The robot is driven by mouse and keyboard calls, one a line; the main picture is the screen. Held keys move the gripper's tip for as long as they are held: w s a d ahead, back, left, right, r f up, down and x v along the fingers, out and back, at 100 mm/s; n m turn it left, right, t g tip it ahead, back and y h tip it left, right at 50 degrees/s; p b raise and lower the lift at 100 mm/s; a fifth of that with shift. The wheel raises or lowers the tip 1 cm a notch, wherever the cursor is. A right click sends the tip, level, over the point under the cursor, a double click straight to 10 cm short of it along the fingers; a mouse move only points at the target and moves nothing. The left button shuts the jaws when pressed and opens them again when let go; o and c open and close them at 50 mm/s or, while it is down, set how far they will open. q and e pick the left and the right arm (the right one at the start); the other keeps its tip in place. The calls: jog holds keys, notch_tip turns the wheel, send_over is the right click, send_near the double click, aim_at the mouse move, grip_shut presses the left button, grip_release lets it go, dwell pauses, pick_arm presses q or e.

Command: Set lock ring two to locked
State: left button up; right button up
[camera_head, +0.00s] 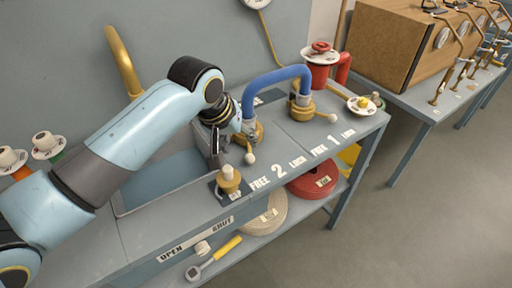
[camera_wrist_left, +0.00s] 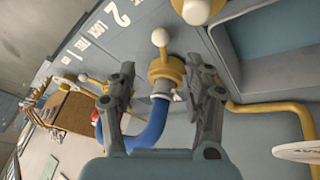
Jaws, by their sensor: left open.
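Lock ring two is a brass collar (camera_head: 258,130) at one end of the blue hose (camera_head: 280,76), behind the number 2. Its lever ends in a white ball (camera_head: 250,158) that points to the bench front, towards the FREE label rather than LOCK. In the left wrist view the ring (camera_wrist_left: 166,70) and its ball (camera_wrist_left: 160,38) sit between and beyond my fingers. My left gripper (camera_head: 228,140) is open beside the ring, at its left in the head view. In its wrist view the fingers (camera_wrist_left: 165,88) straddle the hose end, with gaps visible. My right gripper is not in view.
Lock ring one (camera_head: 302,108) stands to the right, its lever pointing right. A brass post with a white top (camera_head: 230,180) stands close in front of my gripper. A sunken basin (camera_head: 165,180) lies left. Hose coils (camera_head: 312,184) lie on the lower shelf.

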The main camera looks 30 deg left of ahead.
aim_at(248, 157)
pick_arm(q)
jog(key=x, duration=0.6)
jog(key=shift+s+f, duration=0.1)
jog(key=shift+s, duration=0.1)
jog(key=x, duration=0.3)
jog(key=shift+w+f+b, duration=0.1)
jog(key=shift+b, duration=0.2)
jog(key=shift+w+f, duration=0.1)
jog(key=shift+f, duration=0.15)
jog(key=c, duration=0.9)
grip_shut()
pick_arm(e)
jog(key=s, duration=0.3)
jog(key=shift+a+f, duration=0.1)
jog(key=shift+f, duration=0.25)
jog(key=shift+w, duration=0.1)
